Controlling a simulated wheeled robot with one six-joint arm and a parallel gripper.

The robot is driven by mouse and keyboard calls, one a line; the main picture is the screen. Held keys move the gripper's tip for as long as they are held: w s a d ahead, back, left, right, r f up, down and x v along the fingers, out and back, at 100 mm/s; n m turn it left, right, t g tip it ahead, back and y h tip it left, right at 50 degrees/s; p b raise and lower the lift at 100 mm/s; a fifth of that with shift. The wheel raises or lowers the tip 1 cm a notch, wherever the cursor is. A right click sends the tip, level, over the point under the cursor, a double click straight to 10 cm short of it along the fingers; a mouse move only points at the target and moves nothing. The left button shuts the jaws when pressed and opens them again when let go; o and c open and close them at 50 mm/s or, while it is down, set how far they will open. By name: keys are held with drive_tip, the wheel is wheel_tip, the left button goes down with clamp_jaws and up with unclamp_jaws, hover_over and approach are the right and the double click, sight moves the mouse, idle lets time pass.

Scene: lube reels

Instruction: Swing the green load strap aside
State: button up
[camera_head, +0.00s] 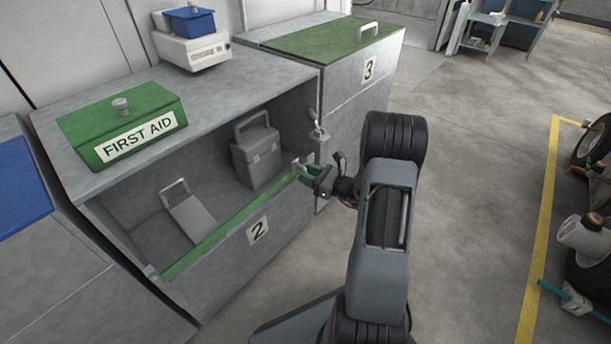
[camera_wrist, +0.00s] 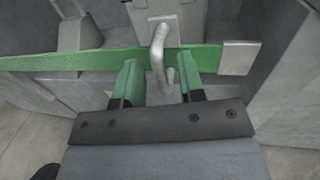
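The green load strap (camera_head: 232,222) runs straight across the front opening of cabinet 2, from its left front corner to its right post. In the wrist view the strap (camera_wrist: 75,61) crosses the picture and has a grey end piece (camera_wrist: 240,57) on the right. A bent grey metal handle (camera_wrist: 159,48) stands at the strap near that end. My gripper (camera_wrist: 158,72) is open, with its two green fingers on either side of the handle and gaps showing. My gripper (camera_head: 309,178) is at the strap's right end in the head view. Whether a finger touches the strap is unclear.
Cabinet 2 (camera_head: 210,285) holds a grey can (camera_head: 256,155) and a tilted grey container (camera_head: 190,215). A green first aid box (camera_head: 120,125) sits on top. Cabinet 3 (camera_head: 350,85) stands behind right. Floor to the right (camera_head: 480,170) is clear up to a yellow line.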

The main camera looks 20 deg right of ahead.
drive_tip(key=shift+w+a, duration=0.45)
drive_tip(key=shift+w, duration=0.15)
clamp_jaws()
